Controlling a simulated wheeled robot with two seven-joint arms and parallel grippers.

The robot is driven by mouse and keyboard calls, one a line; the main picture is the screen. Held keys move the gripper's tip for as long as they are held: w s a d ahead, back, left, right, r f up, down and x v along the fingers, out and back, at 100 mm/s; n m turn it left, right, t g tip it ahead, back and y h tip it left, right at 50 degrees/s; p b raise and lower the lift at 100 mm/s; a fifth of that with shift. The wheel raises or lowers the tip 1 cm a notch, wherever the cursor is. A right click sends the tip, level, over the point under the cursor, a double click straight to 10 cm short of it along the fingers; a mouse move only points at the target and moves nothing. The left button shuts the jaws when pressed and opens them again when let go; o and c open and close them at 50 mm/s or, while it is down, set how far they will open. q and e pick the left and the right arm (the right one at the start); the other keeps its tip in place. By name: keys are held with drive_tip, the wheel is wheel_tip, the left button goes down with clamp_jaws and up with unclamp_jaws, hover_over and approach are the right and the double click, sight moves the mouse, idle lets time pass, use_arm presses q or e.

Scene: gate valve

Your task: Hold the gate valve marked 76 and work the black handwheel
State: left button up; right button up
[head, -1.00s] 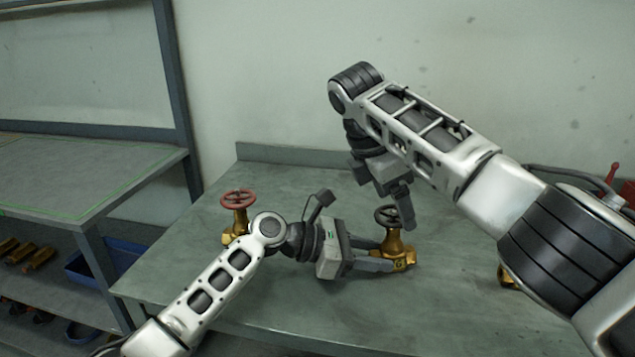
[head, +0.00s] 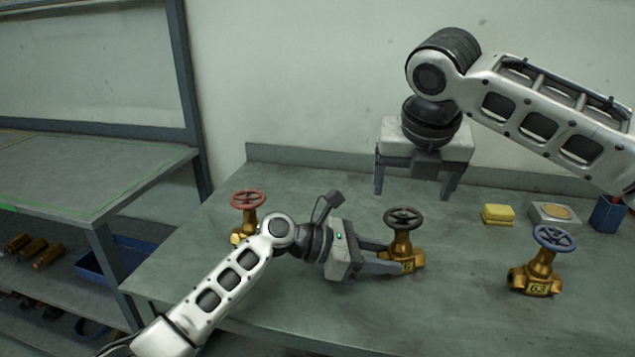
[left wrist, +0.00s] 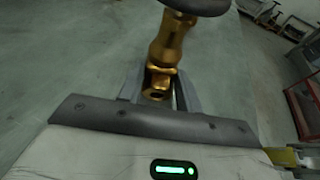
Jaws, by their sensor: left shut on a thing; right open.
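The brass gate valve with the black handwheel (head: 403,218) stands upright near the middle of the table in the head view. The mark on its body (head: 408,266) is too small and partly covered to read surely. My left gripper (head: 395,262) is shut on the valve's lower body from the left. In the left wrist view the brass body (left wrist: 165,55) sits between the fingers, with the dark wheel cut off at the top. My right gripper (head: 415,190) is open and empty, fingers pointing down, above and behind the black handwheel and apart from it.
A valve with a red handwheel (head: 248,199) stands at left, partly behind my left arm. A valve marked 63 with a blue handwheel (head: 553,238) stands at right. A yellow block (head: 498,214), a grey tin (head: 553,214) and a blue container (head: 607,214) are at the back right.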

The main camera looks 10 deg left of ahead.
drive_tip(key=v, duration=0.7)
drive_tip(key=w+a+f+m+t+y, duration=0.1)
drive_tip(key=a+f+m+t+y, duration=0.4)
drive_tip(key=a+m, duration=0.8)
drive_tip(key=shift+a+f+m+y, duration=0.35)
drive_tip(key=shift+a+f, duration=0.2)
drive_tip(key=shift+f, duration=0.65)
